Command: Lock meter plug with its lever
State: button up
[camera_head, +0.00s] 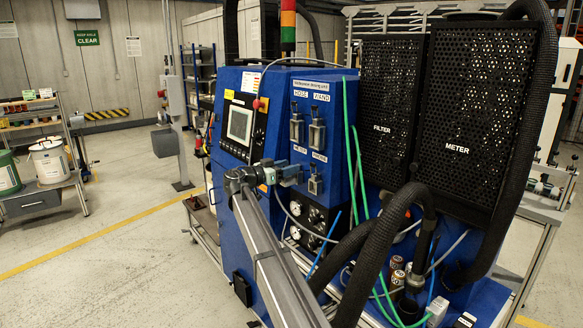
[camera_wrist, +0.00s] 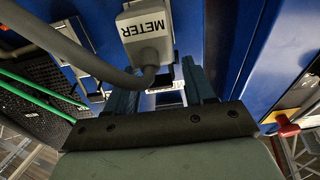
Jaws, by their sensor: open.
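The grey meter plug (camera_wrist: 148,32), labelled METER, sits against the blue panel in the wrist view, with a thick grey cable curving off to the left. My gripper (camera_wrist: 160,88) is open, its two fingers on either side of a small pale metallic part (camera_wrist: 166,95) just below the plug. I cannot tell whether this part is the lever or whether the fingers touch it. In the head view my gripper (camera_head: 292,174) is at the panel under the METER label (camera_head: 300,150) and hides most of the meter socket there.
Two grey connectors (camera_head: 317,134) sit above, under the HOSE and WAND labels, and another (camera_head: 315,184) is just right of my gripper. Green hoses (camera_head: 352,150) hang to the right. A screen (camera_head: 240,125) is on the left. A red knob (camera_wrist: 289,130) is right in the wrist view.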

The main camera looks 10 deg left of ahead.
jog(key=shift+x, duration=1.15)
jog(key=c, duration=0.9)
jog(key=shift+f+t+h, duration=0.15)
jog(key=shift+t+h, duration=0.25)
jog(key=shift+c, duration=0.2)
jog(key=o, duration=0.9)
jog(key=shift+o, duration=0.2)
jog(key=v, duration=1.4)
